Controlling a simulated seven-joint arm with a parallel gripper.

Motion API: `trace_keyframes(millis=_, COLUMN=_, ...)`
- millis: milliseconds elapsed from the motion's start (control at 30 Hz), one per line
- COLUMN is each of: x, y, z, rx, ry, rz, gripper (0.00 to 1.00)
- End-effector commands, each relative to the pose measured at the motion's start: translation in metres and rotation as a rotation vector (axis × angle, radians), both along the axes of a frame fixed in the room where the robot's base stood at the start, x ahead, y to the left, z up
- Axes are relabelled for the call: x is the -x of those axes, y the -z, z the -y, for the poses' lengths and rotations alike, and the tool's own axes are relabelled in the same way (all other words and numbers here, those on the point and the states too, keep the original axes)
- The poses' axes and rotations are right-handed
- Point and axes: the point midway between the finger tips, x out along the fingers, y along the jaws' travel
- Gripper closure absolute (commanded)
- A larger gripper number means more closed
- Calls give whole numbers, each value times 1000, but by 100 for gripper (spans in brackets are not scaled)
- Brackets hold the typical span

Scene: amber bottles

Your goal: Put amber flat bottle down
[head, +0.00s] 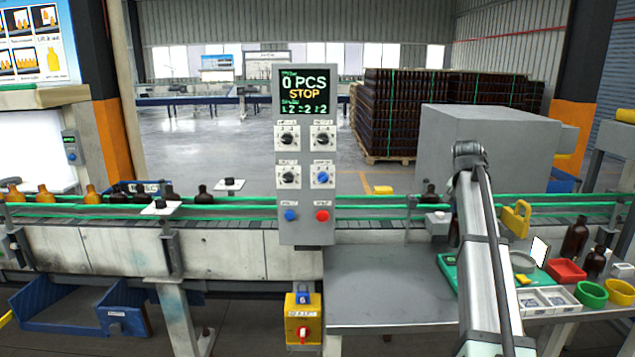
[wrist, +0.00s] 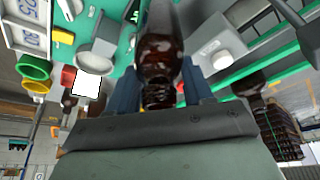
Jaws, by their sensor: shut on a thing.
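My gripper (wrist: 160,88) is shut on the amber flat bottle (wrist: 161,42), a dark brown glossy bottle between the two blue-grey fingers. In the wrist view the bottle's near end sits between the fingers and its body reaches away to the top edge. In the head view my arm hides the gripper. A dark sliver of the bottle (head: 454,233) shows just left of the arm, above the green mat (head: 447,272). I cannot tell whether the bottle touches anything below.
Red (head: 566,270), green (head: 591,294) and yellow (head: 620,292) bowls and two dark bottles (head: 575,238) stand at the right. A conveyor with green rails (head: 380,205) runs behind, carrying several bottles. The grey tabletop (head: 385,290) left of the mat is clear.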

Motion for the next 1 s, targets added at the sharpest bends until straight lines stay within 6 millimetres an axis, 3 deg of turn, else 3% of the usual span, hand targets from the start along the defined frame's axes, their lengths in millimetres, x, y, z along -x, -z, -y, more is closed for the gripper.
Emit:
trace_keyframes(millis=33, x=1, y=7, z=-23, rx=-1, ry=-60, rz=-1, gripper=84)
trace_keyframes(millis=300, x=0, y=35, z=-139, rx=-2, ry=-403, rz=7, gripper=84)
trace_keyframes(millis=500, x=7, y=51, z=-207, rx=2, ry=-611, rz=19, gripper=84)
trace_keyframes(millis=600, x=10, y=57, z=-230, rx=3, ry=-682, rz=23, gripper=84)
trace_keyframes(millis=800, x=14, y=61, z=-249, rx=7, ry=-748, rz=28, gripper=84)
trace_keyframes(millis=900, x=14, y=60, z=-239, rx=10, ry=-741, rz=27, gripper=84)
trace_keyframes(millis=1000, x=14, y=49, z=-215, rx=13, ry=-710, rz=26, gripper=84)
